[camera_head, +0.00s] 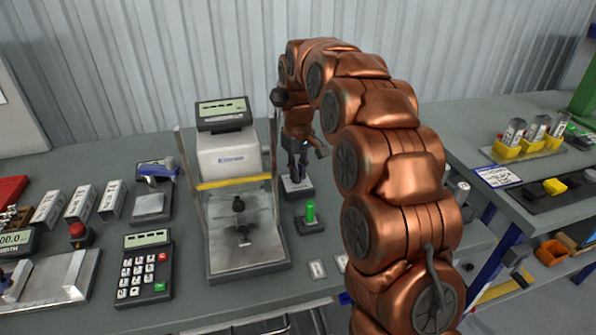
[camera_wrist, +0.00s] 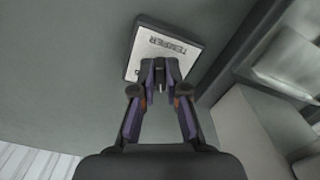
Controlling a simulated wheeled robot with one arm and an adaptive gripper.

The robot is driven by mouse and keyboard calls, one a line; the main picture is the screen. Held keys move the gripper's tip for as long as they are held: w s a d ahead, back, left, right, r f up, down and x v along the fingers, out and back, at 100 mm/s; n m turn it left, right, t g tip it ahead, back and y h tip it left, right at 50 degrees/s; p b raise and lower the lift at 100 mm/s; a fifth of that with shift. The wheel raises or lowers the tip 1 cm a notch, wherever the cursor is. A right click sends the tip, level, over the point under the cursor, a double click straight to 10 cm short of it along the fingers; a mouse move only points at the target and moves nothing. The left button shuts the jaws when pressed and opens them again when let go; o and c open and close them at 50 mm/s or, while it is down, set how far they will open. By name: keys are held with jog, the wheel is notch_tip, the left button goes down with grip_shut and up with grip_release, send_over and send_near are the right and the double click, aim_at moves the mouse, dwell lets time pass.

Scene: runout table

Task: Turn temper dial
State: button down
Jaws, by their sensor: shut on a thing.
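The temper dial's box (camera_head: 299,188) sits on the grey bench, right of the tester with the glass guard. In the wrist view its label plate (camera_wrist: 166,48) reads "TEMPER", upside down. My gripper (camera_wrist: 160,72) is shut on the dial's knob at the lower edge of the plate. The fingers hide most of the knob, and I cannot tell its pointer's angle. In the head view my gripper (camera_head: 296,176) points down onto the dial box, and my copper arm arches over from the right.
The tester (camera_head: 227,155) stands close to the left of the dial. A small box with a green button (camera_head: 310,213) lies just in front. A keypad unit (camera_head: 144,266), white blocks and a red button (camera_head: 78,232) are further left.

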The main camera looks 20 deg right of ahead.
jog(key=shift+m+b, duration=0.3)
jog(key=shift+m, duration=0.1)
jog(key=m+b, duration=0.2)
jog(key=m, duration=0.1)
jog(key=shift+a+f+m, duration=0.1)
jog(key=shift+m, duration=0.2)
jog(key=shift+a+m+b, duration=0.15)
jog(key=shift+m+b, duration=0.35)
jog(key=shift+m, duration=1.7)
jog(key=c, duration=1.2)
grip_release()
jog(key=shift+r, duration=3.85)
